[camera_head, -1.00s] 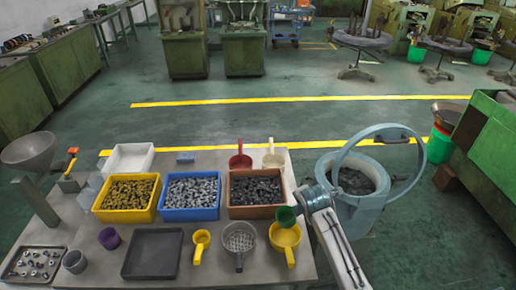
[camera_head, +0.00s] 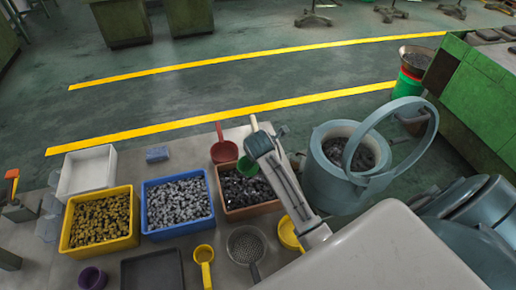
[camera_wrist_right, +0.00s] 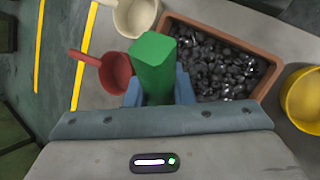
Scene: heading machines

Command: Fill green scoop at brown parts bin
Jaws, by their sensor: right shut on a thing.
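The brown parts bin (camera_head: 252,209) stands on the table, holding dark metal parts; it also shows in the right wrist view (camera_wrist_right: 272,82). The green scoop (camera_head: 248,166) is over the bin's far part in the head view, partly hidden by my arm. My right gripper (camera_head: 256,146) is shut on it. In the right wrist view the green scoop (camera_wrist_right: 155,65) stands up between the fingers, left of the parts. I cannot see inside its cup or tell whether it touches the parts. My left gripper is not in view.
A red scoop (camera_head: 224,151) lies close behind the bin; a cream scoop (camera_wrist_right: 137,16) shows beside it. Blue (camera_head: 178,234) and yellow (camera_head: 100,245) bins stand to the left. A grey strainer (camera_head: 246,243) and yellow scoops (camera_head: 204,254) lie in front. A large blue-grey bucket (camera_head: 330,180) stands right.

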